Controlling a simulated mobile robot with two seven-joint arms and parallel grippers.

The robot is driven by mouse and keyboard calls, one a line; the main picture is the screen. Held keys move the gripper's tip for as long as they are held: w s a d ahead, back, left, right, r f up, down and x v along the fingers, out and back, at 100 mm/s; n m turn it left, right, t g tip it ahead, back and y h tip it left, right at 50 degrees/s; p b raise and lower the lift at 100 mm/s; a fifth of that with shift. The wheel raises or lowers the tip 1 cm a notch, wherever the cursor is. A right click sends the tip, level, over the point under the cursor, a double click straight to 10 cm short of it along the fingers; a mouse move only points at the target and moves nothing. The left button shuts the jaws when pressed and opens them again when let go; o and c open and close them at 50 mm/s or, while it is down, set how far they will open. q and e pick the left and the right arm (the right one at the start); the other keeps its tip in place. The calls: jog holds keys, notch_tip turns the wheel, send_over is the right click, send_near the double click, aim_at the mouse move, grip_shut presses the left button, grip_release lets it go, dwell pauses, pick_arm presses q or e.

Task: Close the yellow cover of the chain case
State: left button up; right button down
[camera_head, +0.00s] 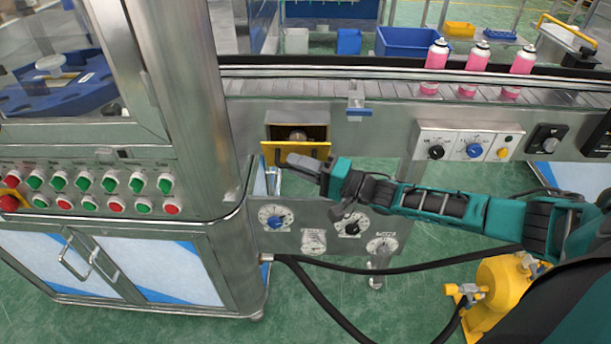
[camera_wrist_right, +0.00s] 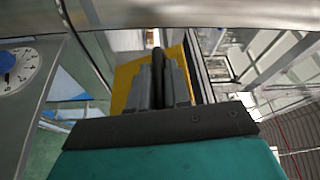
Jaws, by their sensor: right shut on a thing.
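The chain case (camera_head: 298,117) is a metal box under the conveyor, with a dark opening and a round part visible inside. Its yellow cover (camera_head: 318,151) stands open, hinged out at the lower edge of the opening. My right gripper (camera_head: 290,159) reaches in from the right and is at the cover's front left part. Its fingers (camera_wrist_right: 163,82) are shut on a dark handle (camera_wrist_right: 156,42) on the cover. In the right wrist view the yellow cover (camera_wrist_right: 124,82) shows behind and beside the fingers. My left gripper is not in view.
A steel cabinet post (camera_head: 185,90) stands close left of the case. A gauge panel (camera_head: 310,222) sits below it. The conveyor (camera_head: 390,92) with pink cans (camera_head: 467,75) runs above. A knob box (camera_head: 465,140) is to the right. Black hoses (camera_head: 400,268) and a yellow machine (camera_head: 505,285) are lower right.

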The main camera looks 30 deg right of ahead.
aim_at(307, 148)
jog(key=shift+w+d+r, duration=0.55)
jog(key=shift+w+r, duration=0.2)
jog(key=shift+r, duration=0.15)
jog(key=shift+w+d+r+p, duration=0.15)
jog(key=shift+w+d+r, duration=0.1)
jog(key=shift+w, duration=0.2)
jog(key=shift+w+d+r+p, duration=0.15)
jog(key=shift+w+d+r, duration=0.05)
jog(key=shift+w, duration=0.2)
jog(key=c, duration=1.2)
grip_release()
jog(key=shift+o, duration=0.2)
jog(key=shift+s+d+f, duration=0.1)
jog(key=shift+s, duration=0.1)
jog(key=v, duration=1.2)
jog(key=shift+s+d, duration=0.15)
jog(key=shift+d, duration=0.1)
